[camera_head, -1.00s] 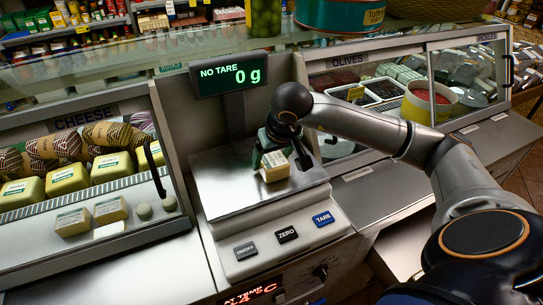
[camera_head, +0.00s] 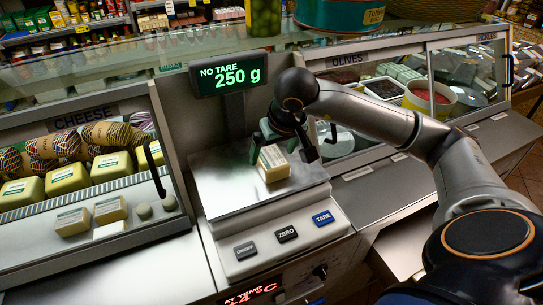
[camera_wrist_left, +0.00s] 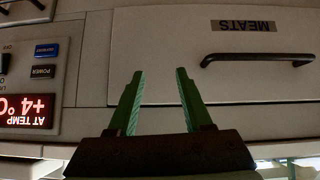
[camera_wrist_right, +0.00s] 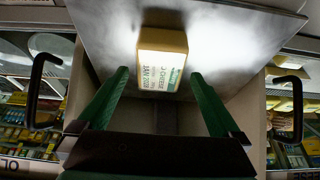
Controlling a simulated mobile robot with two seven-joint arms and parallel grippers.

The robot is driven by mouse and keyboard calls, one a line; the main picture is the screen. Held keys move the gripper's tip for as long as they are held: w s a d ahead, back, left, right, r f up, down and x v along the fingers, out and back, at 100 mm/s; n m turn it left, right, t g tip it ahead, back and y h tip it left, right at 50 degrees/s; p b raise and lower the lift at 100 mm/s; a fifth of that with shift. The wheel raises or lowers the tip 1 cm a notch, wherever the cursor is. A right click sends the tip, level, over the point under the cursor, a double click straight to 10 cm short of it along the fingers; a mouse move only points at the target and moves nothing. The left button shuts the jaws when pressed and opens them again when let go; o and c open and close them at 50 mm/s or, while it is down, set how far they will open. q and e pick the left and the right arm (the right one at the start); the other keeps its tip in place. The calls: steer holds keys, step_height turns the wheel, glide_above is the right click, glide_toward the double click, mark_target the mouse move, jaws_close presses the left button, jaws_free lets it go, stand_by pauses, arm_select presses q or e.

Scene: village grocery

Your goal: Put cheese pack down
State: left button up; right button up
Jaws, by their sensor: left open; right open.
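The cheese pack (camera_head: 273,164), a pale yellow block with a white and green label, rests on the metal scale plate (camera_head: 220,190). The scale display (camera_head: 231,76) reads NO TARE 250 g. My right gripper (camera_head: 280,150) is open just above and behind the pack. In the right wrist view the pack (camera_wrist_right: 162,58) lies beyond the tips of the open green fingers (camera_wrist_right: 158,75), apart from them. My left gripper (camera_wrist_left: 160,75) is open and empty in front of a drawer marked MEATS (camera_wrist_left: 240,70); it is out of the head view.
ON/OFF, ZERO and TARE buttons (camera_head: 287,234) line the scale's front. The olives case (camera_head: 390,85) stands right. The plate's front and left are clear.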

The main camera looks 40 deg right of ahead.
steer(key=v, duration=0.8)
steer(key=shift+s+r, duration=0.2)
steer(key=shift+r, duration=0.15)
